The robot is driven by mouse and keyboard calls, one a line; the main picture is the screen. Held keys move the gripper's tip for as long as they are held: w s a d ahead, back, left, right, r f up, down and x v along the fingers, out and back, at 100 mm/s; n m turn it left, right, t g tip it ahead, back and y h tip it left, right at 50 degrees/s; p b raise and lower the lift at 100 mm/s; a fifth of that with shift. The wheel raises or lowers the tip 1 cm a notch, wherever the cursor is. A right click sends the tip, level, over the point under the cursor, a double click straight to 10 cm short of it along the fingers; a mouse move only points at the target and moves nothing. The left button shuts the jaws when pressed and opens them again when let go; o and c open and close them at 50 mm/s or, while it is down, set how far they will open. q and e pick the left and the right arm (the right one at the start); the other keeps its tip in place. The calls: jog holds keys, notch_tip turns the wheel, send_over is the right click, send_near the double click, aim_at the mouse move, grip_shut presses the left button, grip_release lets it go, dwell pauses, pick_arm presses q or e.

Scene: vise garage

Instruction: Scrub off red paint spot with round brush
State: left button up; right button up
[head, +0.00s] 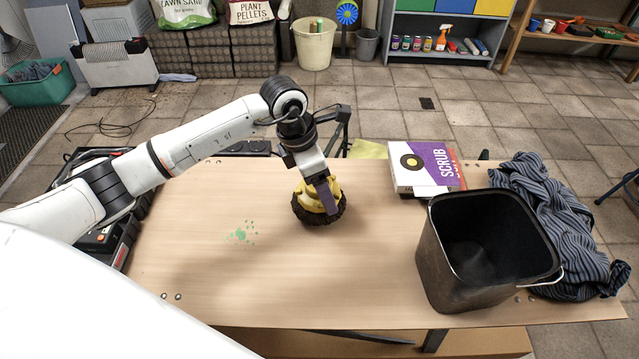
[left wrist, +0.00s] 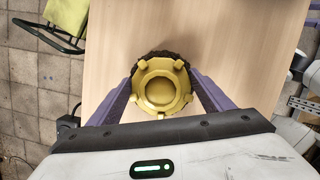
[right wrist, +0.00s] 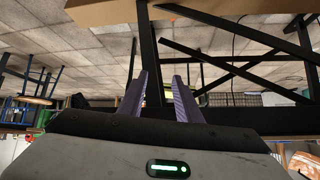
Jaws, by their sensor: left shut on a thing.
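The round brush (head: 318,213) has a yellow body and dark brown bristles. It rests bristles down on the wooden table, near the middle. My left gripper (head: 325,193) comes down from above and is shut on its yellow part. In the left wrist view the yellow top of the brush (left wrist: 161,88) sits between the two purple fingers. No red paint spot shows in any view; the table under the brush is hidden. A green paint spot (head: 242,233) lies on the table to the left of the brush. My right gripper (right wrist: 160,95) is open and empty, away from the tabletop.
A dark bucket (head: 437,255) stands at the table's right front, with a striped cloth (head: 540,205) behind and beside it. A purple and white scrub box (head: 425,168) lies at the back edge. The table's left and centre front are clear. Dark table-frame bars (right wrist: 230,60) show in the right wrist view.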

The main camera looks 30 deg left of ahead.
pick_arm(q)
notch_tip(320, 180, up, 2)
jog(key=shift+w+r+p, duration=0.1)
jog(key=shift+w+p, duration=0.05)
jog(key=shift+p, duration=0.3)
jog(key=shift+r+p, duration=0.5)
jog(key=shift+r, duration=0.25)
jog(key=shift+r+p, duration=0.85)
jog(key=shift+r, duration=0.5)
pick_arm(e)
jog(key=r, duration=0.1)
jog(key=d+r, duration=0.1)
jog(key=r, duration=0.1)
jog(key=shift+s, duration=0.1)
pick_arm(q)
jog(key=s+r+m+g, duration=0.1)
jog(key=s+r+m, duration=0.2)
jog(key=m, duration=0.6)
jog(key=s+d+r+m+g+y, duration=0.1)
jog(key=s+r+m+g, duration=0.1)
jog(key=s+r+m, duration=0.2)
jog(key=s+d+r+m+g+y, duration=0.1)
jog(key=s+r+m+g, duration=0.1)
jog(key=s+m, duration=0.6)
jog(key=r+m, duration=0.1)
jog(key=m, duration=0.5)
jog(key=shift+d+r, duration=0.15)
jog(key=shift+r, duration=0.05)
jog(key=shift+w, duration=0.1)
